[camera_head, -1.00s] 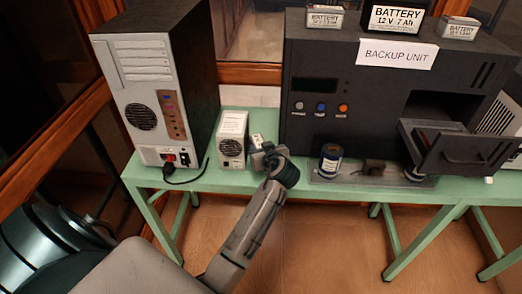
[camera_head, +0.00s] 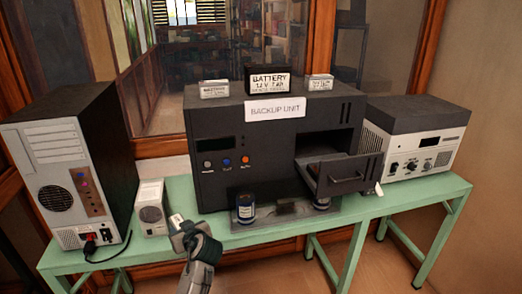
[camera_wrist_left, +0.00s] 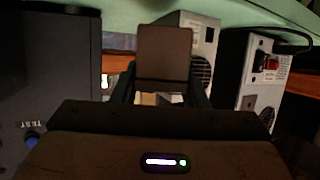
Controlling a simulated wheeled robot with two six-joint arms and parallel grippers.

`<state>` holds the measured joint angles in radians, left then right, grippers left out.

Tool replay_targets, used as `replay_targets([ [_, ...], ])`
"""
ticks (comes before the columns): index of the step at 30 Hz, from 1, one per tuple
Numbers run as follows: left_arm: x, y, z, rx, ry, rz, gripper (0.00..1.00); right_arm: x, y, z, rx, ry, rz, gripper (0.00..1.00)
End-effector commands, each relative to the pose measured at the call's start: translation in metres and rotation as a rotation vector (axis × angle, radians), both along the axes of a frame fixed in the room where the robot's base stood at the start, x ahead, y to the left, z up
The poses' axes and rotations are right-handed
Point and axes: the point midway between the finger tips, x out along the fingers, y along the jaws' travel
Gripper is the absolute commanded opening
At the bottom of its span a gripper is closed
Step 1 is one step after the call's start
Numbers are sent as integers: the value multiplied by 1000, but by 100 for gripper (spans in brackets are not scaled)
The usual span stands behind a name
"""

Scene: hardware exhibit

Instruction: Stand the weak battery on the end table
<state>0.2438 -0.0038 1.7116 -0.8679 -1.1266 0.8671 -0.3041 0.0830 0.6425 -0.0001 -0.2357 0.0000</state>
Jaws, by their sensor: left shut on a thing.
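My left gripper (camera_head: 187,233) is shut on a small block with a pale face (camera_head: 176,221), in front of the green table's front edge. In the left wrist view the held block (camera_wrist_left: 164,55) looks dark brown, between the two fingers; no label is readable there, so I cannot tell if it is the weak battery. A large battery (camera_head: 267,80) stands on the black backup unit, with a smaller battery on its left (camera_head: 214,89) and another on its right (camera_head: 319,82). The long green table (camera_head: 270,233) is the only table in view; no separate end table is clear.
The backup unit (camera_head: 222,132) has an open drawer (camera_head: 344,174) jutting forward. A computer tower (camera_head: 52,150) and small pale box (camera_head: 151,207) are at left; a white-fronted unit (camera_head: 412,155) is at right. The table's right front is clear.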

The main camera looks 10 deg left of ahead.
Motion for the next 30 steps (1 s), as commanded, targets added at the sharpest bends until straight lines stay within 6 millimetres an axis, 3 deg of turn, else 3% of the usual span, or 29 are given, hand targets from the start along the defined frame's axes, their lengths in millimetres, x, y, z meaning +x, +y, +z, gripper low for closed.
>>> replay_targets([
  [4, -7, -17, 1, -3, -4, -69, 0, 5, 1, 1, 0, -7, 1, 44],
  [8, -21, -50, 7, -4, -6, -220, 0, 6, 3, 1, 3, -9, -1, 44],
  [12, -39, -88, 22, -5, -10, -409, 0, 5, 6, 0, 6, -7, -2, 44],
  [18, -64, -130, 51, -3, -12, -635, 0, 0, 5, -1, 6, 1, -2, 44],
  [24, -86, -157, 77, 0, -8, -787, 0, -2, 5, -1, 5, 4, -2, 44],
  [30, -94, -165, 86, 0, -5, -840, 0, -2, 3, -1, 3, 4, -1, 44],
])
